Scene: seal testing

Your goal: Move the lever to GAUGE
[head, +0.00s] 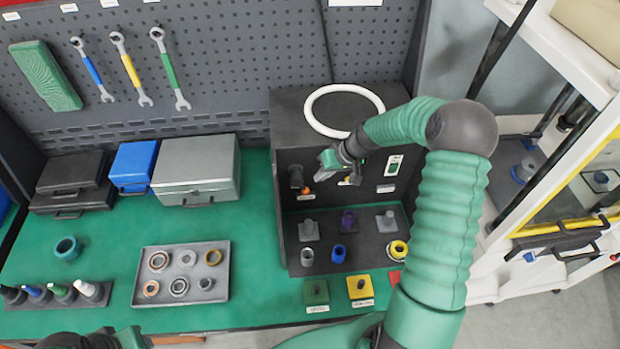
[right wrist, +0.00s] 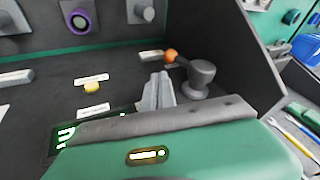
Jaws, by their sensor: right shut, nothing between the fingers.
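The lever (head: 297,177) is a dark grey pivot with an orange ball on its arm, at the left of the test box's upright panel. In the right wrist view the lever (right wrist: 201,76) has its orange knob beside a small white label (right wrist: 151,56); I cannot read the label. My right gripper (head: 328,158) is in front of the panel, just right of and above the lever. In the wrist view its fingers (right wrist: 158,90) are closed together and empty, close to the knob with no clear contact. Part of my left gripper (head: 130,338) shows at the bottom edge; its fingers are unclear.
The panel also has a yellow button (right wrist: 92,88) and a display (head: 394,165). A white ring (head: 344,87) lies on the box top. A ring tray (head: 222,262) stands left on the green bench.

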